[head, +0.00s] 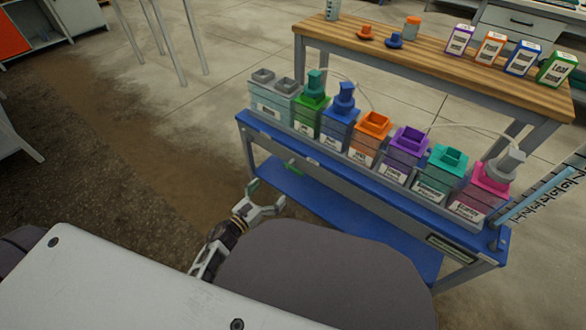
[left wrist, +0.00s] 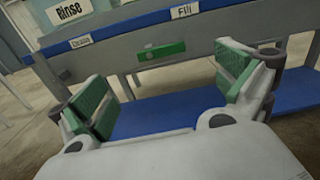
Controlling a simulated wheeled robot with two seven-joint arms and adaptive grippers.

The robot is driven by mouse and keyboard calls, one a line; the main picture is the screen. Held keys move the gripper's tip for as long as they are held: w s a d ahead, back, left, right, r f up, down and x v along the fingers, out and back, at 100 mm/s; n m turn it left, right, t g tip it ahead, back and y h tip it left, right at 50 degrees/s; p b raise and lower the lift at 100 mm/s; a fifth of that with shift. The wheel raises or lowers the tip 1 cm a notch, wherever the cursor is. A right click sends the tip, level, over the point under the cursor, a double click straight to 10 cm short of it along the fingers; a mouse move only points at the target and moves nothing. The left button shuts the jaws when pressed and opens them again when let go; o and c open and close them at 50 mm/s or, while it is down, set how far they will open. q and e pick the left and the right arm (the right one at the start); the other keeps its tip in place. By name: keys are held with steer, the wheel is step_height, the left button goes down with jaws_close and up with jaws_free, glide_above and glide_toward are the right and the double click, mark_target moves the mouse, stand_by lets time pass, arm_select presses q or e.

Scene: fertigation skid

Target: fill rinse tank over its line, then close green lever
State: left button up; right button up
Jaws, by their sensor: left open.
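The rinse tank (head: 271,106) is a pale grey-teal box at the left end of the skid. Its "Rinse" label (left wrist: 69,12) shows in the left wrist view. Its liquid level and line are too small to tell. The green lever (head: 296,169) is on the skid's front rail below the tanks. In the left wrist view the lever (left wrist: 162,50) lies nearly level, between a "Fill" label (left wrist: 184,11) and a smaller unclear label (left wrist: 81,41). My left gripper (head: 266,202) is open and empty in front of the rail, apart from the lever. My right gripper is out of view.
Several colored tanks stand along the skid's blue top (head: 243,119), with a lower blue shelf (head: 300,194) beneath. A blue-scaled gauge (head: 545,193) is at the right end. A wooden table (head: 440,62) with small boxes stands behind. Floor left of the skid is clear.

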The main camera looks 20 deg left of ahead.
mark_target(292, 169)
arm_select(q)
steer(key=shift+m, duration=0.3)
steer(key=shift+w+d, duration=0.1)
steer(key=shift+w, duration=0.1)
steer(key=b+x, duration=0.1)
steer(key=x, duration=0.6)
steer(key=shift+w+f+b, duration=0.1)
steer(key=shift+w+b, duration=0.2)
steer(key=shift+b, duration=0.05)
steer(key=shift+b+x, duration=0.6)
steer(key=shift+x, duration=2.3)
steer(key=c, duration=1.3)
steer(key=shift+c, duration=0.2)
